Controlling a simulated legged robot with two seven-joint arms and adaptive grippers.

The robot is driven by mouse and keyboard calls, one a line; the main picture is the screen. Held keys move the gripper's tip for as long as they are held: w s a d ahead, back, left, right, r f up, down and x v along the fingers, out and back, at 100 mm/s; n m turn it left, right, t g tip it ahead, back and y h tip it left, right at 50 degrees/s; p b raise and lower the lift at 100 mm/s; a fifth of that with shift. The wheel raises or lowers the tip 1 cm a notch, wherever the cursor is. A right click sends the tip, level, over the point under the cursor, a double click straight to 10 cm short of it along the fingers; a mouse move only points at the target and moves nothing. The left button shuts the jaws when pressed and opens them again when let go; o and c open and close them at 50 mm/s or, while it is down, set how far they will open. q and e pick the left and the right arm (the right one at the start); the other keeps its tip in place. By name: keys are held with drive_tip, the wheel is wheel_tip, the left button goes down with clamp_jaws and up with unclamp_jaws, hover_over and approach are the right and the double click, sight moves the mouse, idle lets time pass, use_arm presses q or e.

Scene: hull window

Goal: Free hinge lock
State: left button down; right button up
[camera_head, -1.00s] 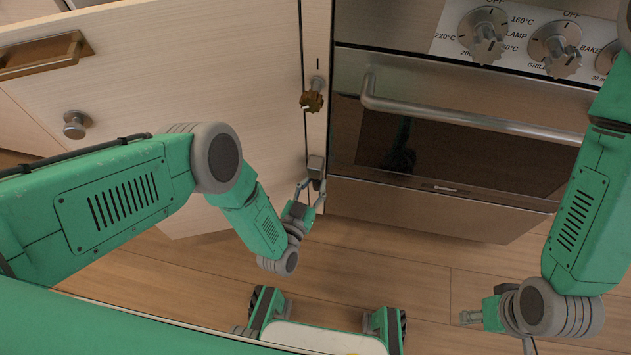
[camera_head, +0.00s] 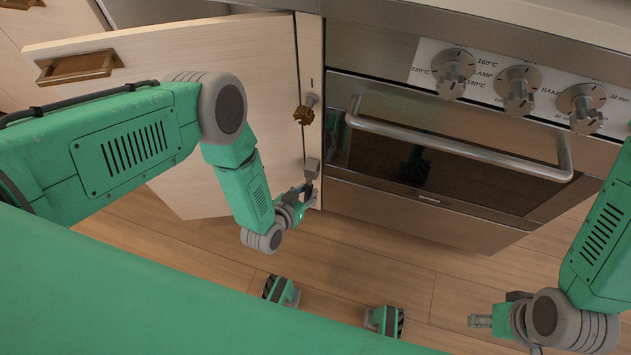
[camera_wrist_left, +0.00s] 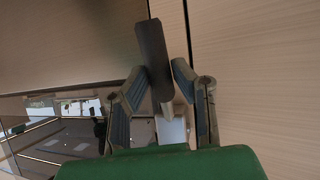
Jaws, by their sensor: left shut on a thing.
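The lower hinge lock (camera_head: 312,167), a grey block with a short lever, sits on the pale strip beside the oven. My left gripper (camera_head: 309,195) is at its lower end. In the left wrist view, the dark lever (camera_wrist_left: 154,60) stands slightly tilted between the fingers of my left gripper (camera_wrist_left: 160,80), which is shut on it. A pale metal stem (camera_wrist_left: 172,128) shows behind the lever.
The pale cabinet door (camera_head: 215,75) with a brass handle (camera_head: 78,66) stands open on the left. The oven (camera_head: 440,150), with a bar handle (camera_head: 450,146) and several control knobs, is on the right. Wooden floor (camera_head: 370,270) below is mostly clear.

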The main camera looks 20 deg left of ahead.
use_arm(q)
drive_tip(key=shift+s+a+r+g+p, duration=0.35)
drive_tip(key=shift+s+r+g+p, duration=0.15)
drive_tip(key=shift+g+p, duration=0.3)
drive_tip(key=shift+s+r+g, duration=0.15)
drive_tip(key=shift+g, duration=0.45)
drive_tip(key=shift+s+d+r+g+p, duration=0.2)
drive_tip(key=shift+s+r+g+p, duration=0.15)
drive_tip(key=shift+g+p, duration=0.4)
drive_tip(key=r+g, duration=0.1)
drive_tip(key=g, duration=0.1)
drive_tip(key=r+g, duration=0.1)
drive_tip(key=s+n+g, duration=0.1)
drive_tip(key=g, duration=0.1)
drive_tip(key=shift+d+r+g+y, duration=0.1)
drive_tip(key=shift+r+g+y, duration=0.25)
drive_tip(key=shift+r+y, duration=0.05)
use_arm(e)
drive_tip(key=r, duration=0.4)
drive_tip(key=shift+a+r, duration=0.1)
drive_tip(key=shift+a, duration=0.1)
drive_tip(key=shift+w+a+r, duration=0.1)
drive_tip(key=shift+a, duration=0.05)
use_arm(q)
drive_tip(key=c, duration=1.6)
unclamp_jaws()
drive_tip(key=shift+r, duration=0.1)
